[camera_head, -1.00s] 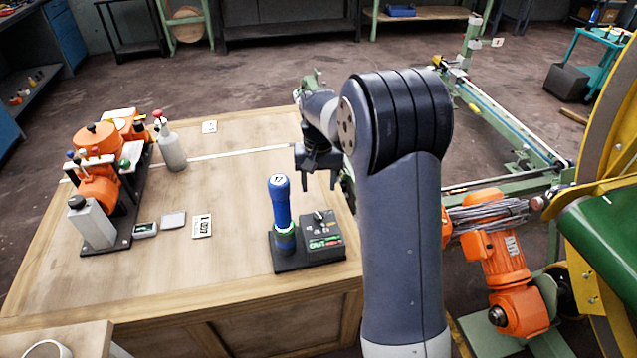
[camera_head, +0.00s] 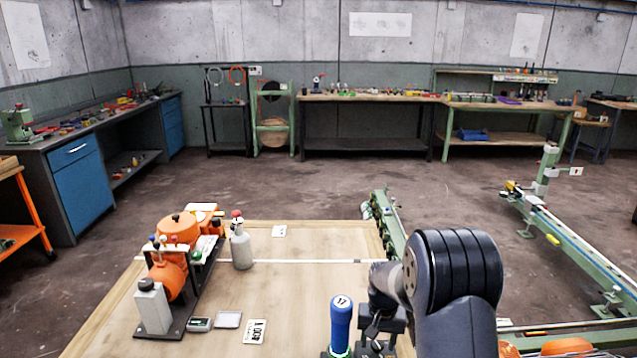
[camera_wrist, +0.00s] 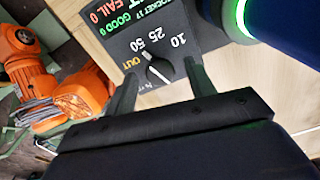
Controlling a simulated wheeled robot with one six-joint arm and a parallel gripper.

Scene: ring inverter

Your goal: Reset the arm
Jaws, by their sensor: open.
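My arm (camera_head: 455,290) reaches over the right side of the wooden table. My gripper (camera_head: 384,330) is beside the blue handle, to its right, partly cut off by the lower edge of the head view. In the wrist view my gripper (camera_wrist: 162,84) is open, its two fingers apart with nothing held between them. A black panel (camera_wrist: 125,30) with a round knob (camera_wrist: 158,70) lies in front of the fingers. I cannot tell whether a finger touches it. The blue handle (camera_head: 341,322), marked 17, stands upright; in the wrist view its glowing green ring (camera_wrist: 243,18) shows.
An orange machine (camera_head: 172,270) and a grey bottle (camera_head: 240,248) stand on the left of the table (camera_head: 300,290). Small cards (camera_head: 255,331) lie near its front. A green rail (camera_head: 575,235) runs at right. Open floor (camera_head: 330,190) lies behind the table.

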